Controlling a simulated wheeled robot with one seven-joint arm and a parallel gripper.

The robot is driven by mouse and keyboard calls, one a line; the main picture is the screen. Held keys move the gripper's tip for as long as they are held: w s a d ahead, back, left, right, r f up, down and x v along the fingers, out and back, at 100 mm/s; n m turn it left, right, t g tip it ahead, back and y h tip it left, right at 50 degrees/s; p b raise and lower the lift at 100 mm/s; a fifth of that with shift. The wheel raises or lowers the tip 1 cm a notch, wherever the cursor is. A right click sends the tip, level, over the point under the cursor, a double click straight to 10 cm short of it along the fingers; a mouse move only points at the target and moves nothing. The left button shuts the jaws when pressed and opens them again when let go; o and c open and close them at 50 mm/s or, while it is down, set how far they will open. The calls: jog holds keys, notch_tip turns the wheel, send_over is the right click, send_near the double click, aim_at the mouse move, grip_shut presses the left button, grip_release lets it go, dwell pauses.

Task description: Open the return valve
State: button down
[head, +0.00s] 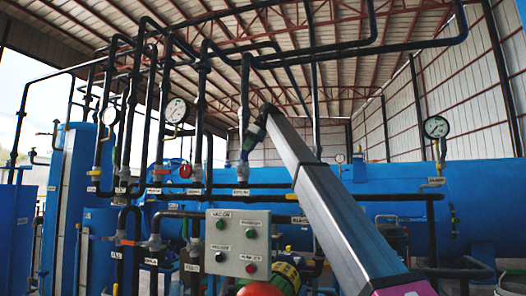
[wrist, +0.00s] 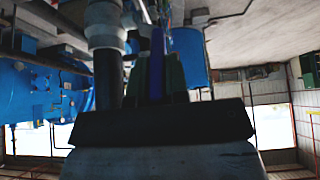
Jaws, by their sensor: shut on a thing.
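My gripper (wrist: 158,82) fills the lower middle of the wrist view, its two dark green fingers close together. They are shut on a thin blue valve handle (wrist: 158,48), which stands between them beside a grey pipe fitting (wrist: 105,28). In the head view my arm reaches up from the lower right, and its end meets a vertical dark pipe (head: 244,100) in the upper middle. The valve there is mostly hidden by my gripper. A small white label (head: 241,192) sits lower on this pipe line; I cannot read it surely.
A grey control box (head: 238,243) with several buttons stands low in front. Dark pipes crowd the left and middle. White gauges (head: 176,111) and (head: 436,127) stick out from the pipework. A long blue tank (head: 400,195) lies behind.

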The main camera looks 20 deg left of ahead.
jog(key=shift+a+r+h, duration=0.25)
jog(key=shift+a+h, duration=0.2)
jog(key=shift+a, duration=0.05)
jog(key=shift+a+r+h, duration=0.2)
jog(key=shift+a+h, duration=0.25)
jog(key=c, duration=1.1)
grip_release()
